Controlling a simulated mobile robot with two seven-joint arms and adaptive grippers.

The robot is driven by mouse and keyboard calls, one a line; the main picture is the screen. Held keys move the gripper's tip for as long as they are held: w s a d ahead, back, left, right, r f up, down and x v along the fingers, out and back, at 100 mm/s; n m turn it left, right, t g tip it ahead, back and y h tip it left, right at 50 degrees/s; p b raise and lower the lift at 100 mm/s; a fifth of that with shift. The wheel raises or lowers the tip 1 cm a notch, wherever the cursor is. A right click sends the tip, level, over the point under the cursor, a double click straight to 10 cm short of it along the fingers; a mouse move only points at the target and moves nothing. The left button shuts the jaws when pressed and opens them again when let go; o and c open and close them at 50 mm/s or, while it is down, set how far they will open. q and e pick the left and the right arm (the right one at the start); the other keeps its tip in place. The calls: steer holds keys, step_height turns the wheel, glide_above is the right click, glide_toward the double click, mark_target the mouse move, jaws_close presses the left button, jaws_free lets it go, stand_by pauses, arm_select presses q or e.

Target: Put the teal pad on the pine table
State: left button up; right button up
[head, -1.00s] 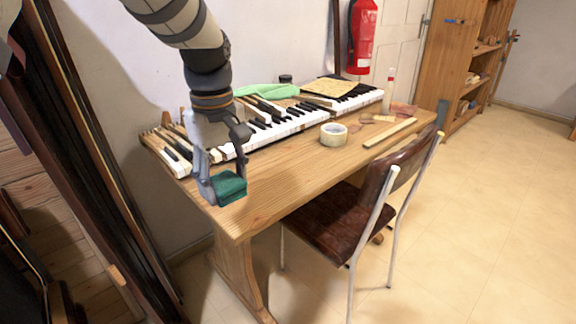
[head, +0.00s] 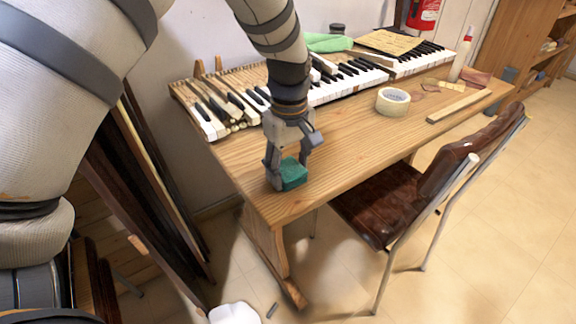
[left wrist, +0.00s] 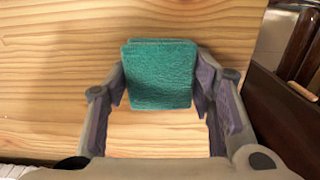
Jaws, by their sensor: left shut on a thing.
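The teal pad (head: 293,174) is between the fingers of my left gripper (head: 288,172), at the near left part of the pine table (head: 340,149). In the left wrist view the teal pad (left wrist: 159,75) fills the space between the two fingertips of my left gripper (left wrist: 160,88), with bare wood grain of the pine table (left wrist: 55,70) behind it. The gripper is shut on the pad. I cannot tell whether the pad's underside touches the tabletop. My right gripper does not show.
Piano keys (head: 350,80) lie along the back of the table, with loose keys (head: 215,105) at its left end. A tape roll (head: 393,101) and a wooden strip (head: 459,106) lie to the right. A brown chair (head: 385,203) stands at the front edge. Bare wood lies right of the gripper.

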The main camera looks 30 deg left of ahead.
mark_target(290, 168)
arm_select(q)
steer(key=shift+s+d+r, duration=0.1)
steer(key=shift+s+r, duration=0.1)
steer(key=shift+r, duration=0.1)
steer(key=shift+w+f, duration=0.3)
steer(key=shift+w, duration=0.2)
steer(key=o, duration=1.2)
steer(key=shift+s, duration=0.1)
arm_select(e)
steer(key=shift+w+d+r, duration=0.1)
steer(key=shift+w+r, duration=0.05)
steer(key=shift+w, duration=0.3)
arm_select(q)
step_height(290, 168, up, 12)
steer(key=shift+r+p, duration=0.25)
steer(key=shift+p, duration=0.2)
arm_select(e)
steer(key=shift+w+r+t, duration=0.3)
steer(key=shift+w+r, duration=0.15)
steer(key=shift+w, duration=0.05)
arm_select(q)
steer(key=shift+f, duration=0.1)
